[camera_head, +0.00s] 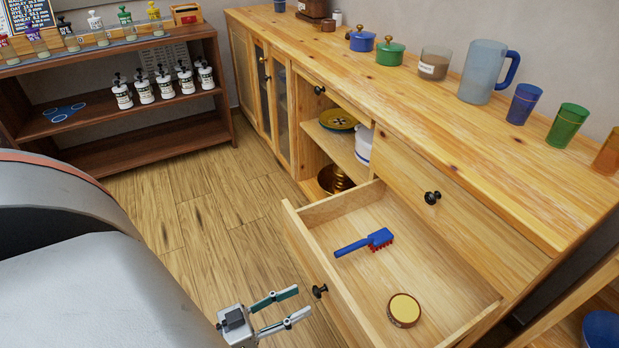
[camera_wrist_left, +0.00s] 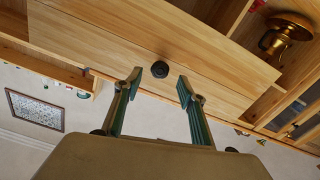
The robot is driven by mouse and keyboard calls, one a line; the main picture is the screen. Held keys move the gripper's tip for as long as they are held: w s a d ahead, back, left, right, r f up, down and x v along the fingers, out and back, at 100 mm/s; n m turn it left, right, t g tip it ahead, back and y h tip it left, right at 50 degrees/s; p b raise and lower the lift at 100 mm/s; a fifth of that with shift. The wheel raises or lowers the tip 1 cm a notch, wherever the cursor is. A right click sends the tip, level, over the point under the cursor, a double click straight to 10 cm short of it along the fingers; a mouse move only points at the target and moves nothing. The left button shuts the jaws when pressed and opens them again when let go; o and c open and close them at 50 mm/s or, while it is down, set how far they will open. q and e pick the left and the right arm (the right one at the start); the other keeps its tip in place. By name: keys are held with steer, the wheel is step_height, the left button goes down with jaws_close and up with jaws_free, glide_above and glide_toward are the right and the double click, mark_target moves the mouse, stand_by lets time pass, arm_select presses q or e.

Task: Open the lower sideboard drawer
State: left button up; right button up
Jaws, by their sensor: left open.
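The lower sideboard drawer (camera_head: 345,295) is pulled well out of the sideboard (camera_head: 470,150). Its inside shows a blue brush (camera_head: 365,243) with red bristles and a small round tin (camera_head: 404,310). The drawer's black knob (camera_head: 320,291) is on its front face; a black knob also shows in the left wrist view (camera_wrist_left: 160,69). My left gripper (camera_head: 292,304) is open and empty, in front of the drawer and close to the knob, with a gap between. In the left wrist view the fingers (camera_wrist_left: 158,86) stand apart on either side of the knob. My right gripper is not in view.
The upper drawer with its knob (camera_head: 432,198) is shut above. An open compartment left of it holds a yellow plate (camera_head: 338,121) and a brass object (camera_head: 335,179). Pots, a pitcher (camera_head: 483,72) and cups stand on top. Wooden floor (camera_head: 215,220) is clear on the left.

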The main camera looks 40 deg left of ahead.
arm_select(q)
steer(key=v, duration=0.6)
steer(key=shift+s, duration=0.1)
stand_by(0.4)
